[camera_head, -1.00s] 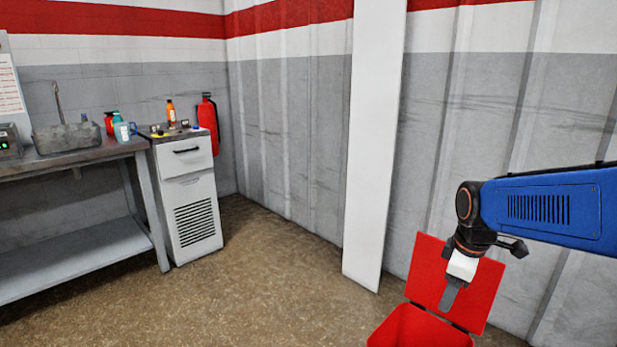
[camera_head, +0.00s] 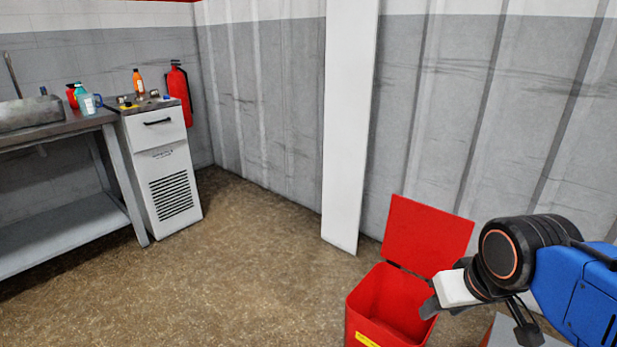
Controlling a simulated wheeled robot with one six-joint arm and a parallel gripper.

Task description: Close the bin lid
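The red bin (camera_head: 372,310) stands on the floor at the lower right, with a yellow label on its front. Its red lid (camera_head: 425,238) is open, tilted up at the back of the bin toward the wall. The inside of the bin looks empty where it shows. My gripper (camera_head: 430,307) is at the bin's right side, its tip overlapping the right rim in the picture. I cannot tell whether it touches the bin. Only a dark finger and a white block show, so its opening is unclear.
A white post (camera_head: 345,150) stands against the grey wall behind the bin. A white cabinet (camera_head: 165,170) and a metal workbench (camera_head: 60,225) stand at the left, with a red fire extinguisher (camera_head: 180,95) beside them. The floor left of the bin is clear.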

